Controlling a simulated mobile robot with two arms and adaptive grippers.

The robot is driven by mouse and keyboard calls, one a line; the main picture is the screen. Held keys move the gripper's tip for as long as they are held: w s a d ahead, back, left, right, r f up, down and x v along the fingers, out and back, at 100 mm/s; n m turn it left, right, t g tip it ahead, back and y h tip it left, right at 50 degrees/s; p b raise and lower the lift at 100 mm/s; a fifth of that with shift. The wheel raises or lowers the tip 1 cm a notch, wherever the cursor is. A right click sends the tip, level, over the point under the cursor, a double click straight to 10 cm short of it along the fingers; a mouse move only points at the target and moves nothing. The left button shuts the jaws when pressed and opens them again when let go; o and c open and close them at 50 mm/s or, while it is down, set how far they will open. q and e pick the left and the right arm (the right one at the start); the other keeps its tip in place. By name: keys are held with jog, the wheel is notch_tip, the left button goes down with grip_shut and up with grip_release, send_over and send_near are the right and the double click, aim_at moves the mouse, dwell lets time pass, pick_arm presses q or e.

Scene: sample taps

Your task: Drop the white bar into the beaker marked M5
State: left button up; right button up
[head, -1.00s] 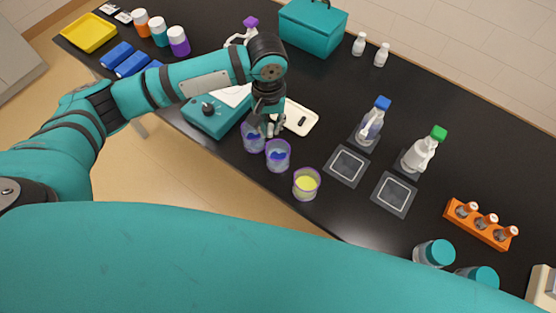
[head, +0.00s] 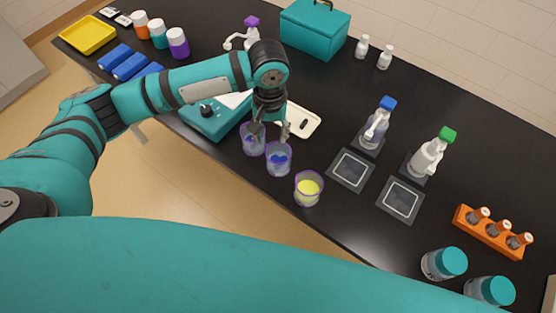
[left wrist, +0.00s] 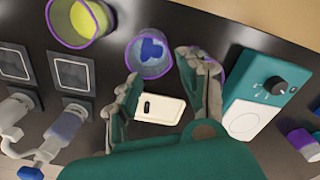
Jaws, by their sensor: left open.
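My left gripper (head: 270,132) is open, its fingers spread, above the back rims of two beakers with blue contents. It also shows in the left wrist view (left wrist: 160,72). One blue beaker (head: 278,160) shows between and beyond the fingertips in the left wrist view (left wrist: 150,58). The other blue beaker (head: 252,142) stands to its left in the head view, partly behind a finger. A third beaker (head: 308,190) holds yellow liquid. I cannot read the mark M5 on any beaker. My right gripper is not in view.
A white tray (head: 312,128) with a small dark bar lies behind the gripper. A teal stirrer (head: 207,121) stands left of it. The table's front edge is close to the beakers.

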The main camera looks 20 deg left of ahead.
pick_arm(q)
notch_tip(320, 180, up, 12)
dwell(0.6)
